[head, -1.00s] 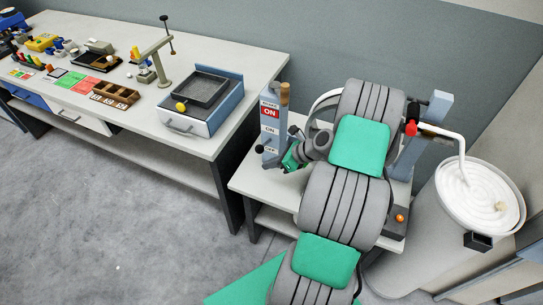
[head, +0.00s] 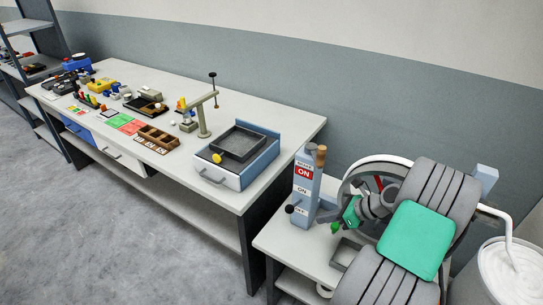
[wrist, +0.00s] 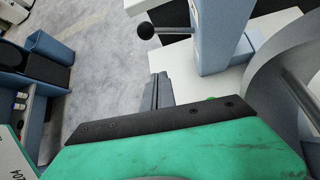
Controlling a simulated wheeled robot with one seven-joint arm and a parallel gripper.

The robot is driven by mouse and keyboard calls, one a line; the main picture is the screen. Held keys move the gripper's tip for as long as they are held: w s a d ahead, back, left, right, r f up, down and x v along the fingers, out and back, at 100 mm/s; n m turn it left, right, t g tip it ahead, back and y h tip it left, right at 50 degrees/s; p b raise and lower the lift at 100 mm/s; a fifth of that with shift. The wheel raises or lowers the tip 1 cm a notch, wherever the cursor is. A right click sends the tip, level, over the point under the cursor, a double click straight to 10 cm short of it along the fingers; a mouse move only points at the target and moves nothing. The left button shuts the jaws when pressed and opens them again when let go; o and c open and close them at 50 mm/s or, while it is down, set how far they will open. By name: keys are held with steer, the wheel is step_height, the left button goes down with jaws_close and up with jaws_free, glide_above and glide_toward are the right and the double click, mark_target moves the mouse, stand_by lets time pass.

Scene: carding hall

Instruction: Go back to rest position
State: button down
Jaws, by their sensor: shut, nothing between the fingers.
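My gripper (head: 338,228) is at the end of my grey and green arm, low at the right in the head view. It is beside the blue-grey switch post (head: 305,187) with the red ON label, just to the post's right, in front of the wheel. In the wrist view my gripper (wrist: 158,92) shows as two dark fingers close together, shut and empty. The post also stands close ahead in the wrist view (wrist: 220,38), with a black-knobbed lever (wrist: 146,30) sticking out to its left. My arm hides part of the machine.
A spoked wheel (head: 352,172) stands behind my wrist. A long workbench (head: 285,122) with a blue drawer tray (head: 222,176), a small stand (head: 203,118) and several small parts runs to the left. A white coiled can (head: 510,268) is at the right. The grey floor at left is clear.

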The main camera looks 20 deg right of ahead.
steer(key=s+a+f+n+g, duration=0.2)
steer(key=s+f+n+g, duration=0.2)
steer(key=s+f+n, duration=0.75)
steer(key=s+a+r+n+g+h, duration=0.2)
steer(key=s+a+r+n+g, duration=0.1)
steer(key=s+r+n, duration=0.4)
steer(key=w+a+r+n+t+h, duration=0.2)
steer(key=w+a+r+n, duration=0.2)
steer(key=a+r, duration=0.6)
steer(key=w+a+r+n+t+h, duration=0.2)
steer(key=w+a+r+n, duration=0.3)
steer(key=a+r, duration=0.5)
step_height(320, 180, up, 2)
steer(key=shift+a+r+n, duration=0.1)
steer(key=shift+a+n, duration=0.25)
steer(key=shift+n, duration=0.8)
